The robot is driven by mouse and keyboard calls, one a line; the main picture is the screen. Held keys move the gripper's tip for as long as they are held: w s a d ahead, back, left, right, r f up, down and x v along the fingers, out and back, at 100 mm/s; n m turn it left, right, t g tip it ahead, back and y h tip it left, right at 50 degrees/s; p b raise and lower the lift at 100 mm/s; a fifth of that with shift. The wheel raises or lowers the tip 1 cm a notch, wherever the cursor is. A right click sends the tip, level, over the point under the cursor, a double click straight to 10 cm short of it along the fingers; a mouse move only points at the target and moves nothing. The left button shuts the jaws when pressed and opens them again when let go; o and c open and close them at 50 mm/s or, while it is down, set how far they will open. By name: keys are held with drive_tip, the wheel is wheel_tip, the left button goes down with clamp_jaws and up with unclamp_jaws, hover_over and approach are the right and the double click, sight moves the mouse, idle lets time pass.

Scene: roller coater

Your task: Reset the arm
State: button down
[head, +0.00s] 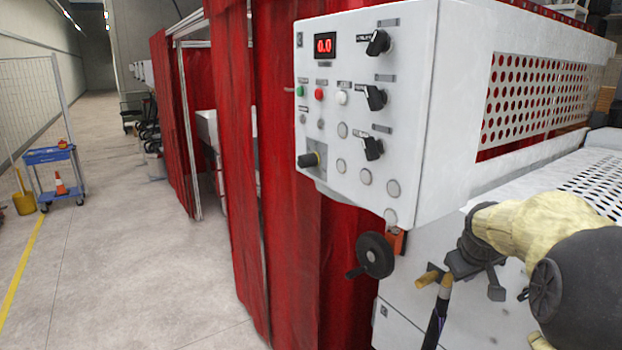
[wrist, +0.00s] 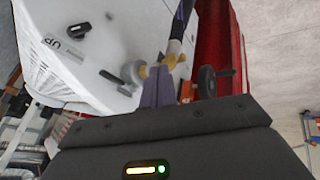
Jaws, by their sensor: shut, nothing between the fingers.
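My gripper (wrist: 156,88) shows in the wrist view as narrow purplish-grey fingers pressed together, with nothing between them. My arm (head: 535,226) reaches in from the lower right of the head view, with a beige cover and black joints. It is bent low beside the front of the white roller coater (head: 545,178). In the wrist view, the fingers point towards brass-coloured fittings (wrist: 166,63) with a dark hose (wrist: 181,24). I cannot tell the gap between fingers and fittings. The fingertips are not clear in the head view.
The control panel (head: 348,103) overhangs near my arm; its display reads 0.0. Below it is a black handwheel (head: 376,255), also visible in the wrist view (wrist: 207,81). Red curtains (head: 285,200) stand left of the machine. Floor farther left is clear up to a blue cart (head: 50,155).

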drive_tip(key=s+a+f+m+g+y+b, duration=0.2)
drive_tip(key=s+a+f+b, duration=0.3)
drive_tip(key=s+a+f, duration=1.3)
wheel_tip(320, 180, down, 3)
drive_tip(key=shift+s+a+f+g+y+b, duration=0.15)
drive_tip(key=shift+s+a+g+y+b, duration=0.25)
drive_tip(key=shift+a, duration=0.8)
